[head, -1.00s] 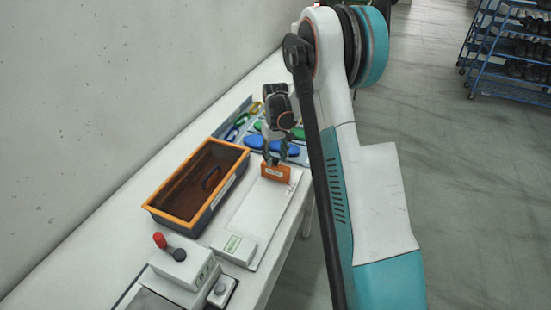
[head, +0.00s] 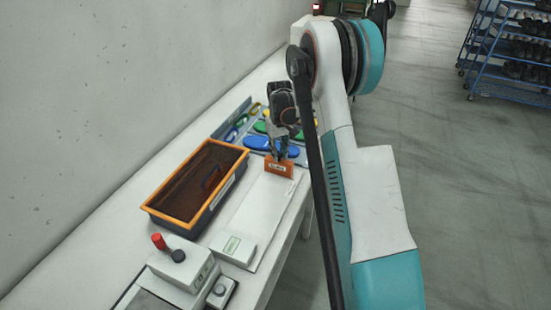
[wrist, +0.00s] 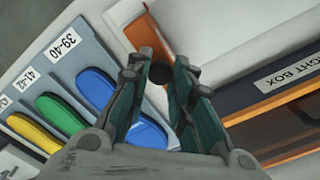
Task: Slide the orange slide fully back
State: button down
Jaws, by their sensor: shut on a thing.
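The orange slide (head: 279,169) is a small upright block with a white label. It stands at the far end of a long white board (head: 258,208) in the head view. My gripper (head: 279,156) is directly above it, pointing down, its fingers at its top. In the wrist view my gripper (wrist: 160,82) is shut on a dark round knob (wrist: 160,73) between the fingertips. The orange slide (wrist: 147,37) shows just beyond the fingertips there, partly hidden by them.
Left of the board is an orange-rimmed box (head: 150,210), labelled "...GHT BOX" in the wrist view. Behind the slide is a grey tray of coloured insoles (head: 257,143). A small white block (head: 235,249) sits at the board's near end. A control box with a red knob (head: 158,240) is nearer.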

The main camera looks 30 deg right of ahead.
jog(key=shift+w+d+r, duration=0.1)
jog(key=shift+w+d, duration=0.7)
jog(key=shift+d, duration=0.2)
jog(key=c, duration=1.4)
grip_release()
jog(key=shift+d, duration=0.15)
jog(key=shift+o, duration=0.2)
notch_tip(320, 180, up, 12)
